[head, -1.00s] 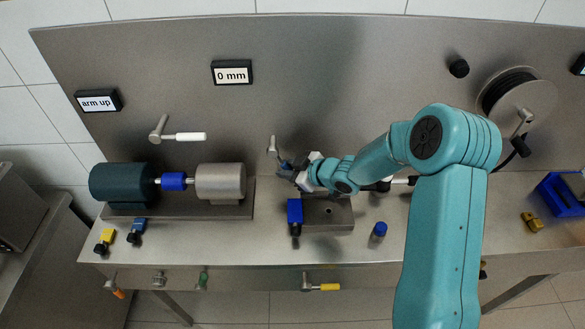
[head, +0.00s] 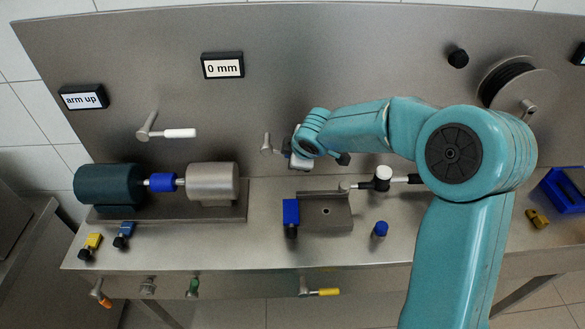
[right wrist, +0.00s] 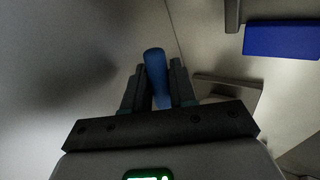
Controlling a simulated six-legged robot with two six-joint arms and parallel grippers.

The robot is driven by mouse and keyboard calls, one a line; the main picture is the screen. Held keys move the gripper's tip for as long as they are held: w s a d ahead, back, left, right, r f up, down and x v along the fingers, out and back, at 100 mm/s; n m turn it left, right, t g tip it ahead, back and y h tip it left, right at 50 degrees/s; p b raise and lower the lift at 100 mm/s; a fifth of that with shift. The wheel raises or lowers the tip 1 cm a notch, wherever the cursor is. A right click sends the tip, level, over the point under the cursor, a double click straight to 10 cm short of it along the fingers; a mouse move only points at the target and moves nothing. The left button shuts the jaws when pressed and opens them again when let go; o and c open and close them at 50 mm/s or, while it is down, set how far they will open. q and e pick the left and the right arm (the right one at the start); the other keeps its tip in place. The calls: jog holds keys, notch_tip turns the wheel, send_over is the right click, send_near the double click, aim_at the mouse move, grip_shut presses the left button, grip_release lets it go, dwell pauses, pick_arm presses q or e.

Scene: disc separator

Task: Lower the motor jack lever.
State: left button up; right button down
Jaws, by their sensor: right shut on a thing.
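A wall lever with a grey hub (head: 266,144) sits on the back panel at the middle of the head view. My right gripper (head: 290,158) is at this lever, right of its hub, partly hidden behind my own wrist. In the right wrist view a blue handle (right wrist: 155,65) lies between the two fingers of my right gripper (right wrist: 158,78), which is shut on it. Another lever with a white handle (head: 180,133) points right on the panel above the motor (head: 108,185). I cannot tell by a label which one is the motor jack lever. My left gripper is out of view.
Displays read "arm up" (head: 83,97) and "0 mm" (head: 222,65). A grey plate with a blue block (head: 291,212) is below my gripper. A blue knob (head: 380,229) stands on the bench.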

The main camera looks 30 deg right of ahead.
jog(key=shift+s+d+r+n+g+h, duration=0.1)
jog(key=shift+d+r+n+g+h, duration=0.1)
jog(key=shift+r+n+g+h, duration=0.65)
jog(key=shift+r+m+h, duration=0.25)
jog(key=shift+r+h, duration=0.15)
jog(key=shift+h, duration=0.05)
jog(key=c, duration=1)
grip_release()
jog(key=shift+d, duration=0.1)
jog(key=shift+c, duration=0.2)
jog(key=shift+s+a+r+b, duration=0.1)
jog(key=shift+a+r+b, duration=0.15)
jog(key=shift+r+b, duration=0.05)
jog(key=v, duration=1.5)
jog(key=shift+s+r, duration=0.15)
jog(key=shift+r, duration=0.05)
jog(key=shift+a, duration=0.1)
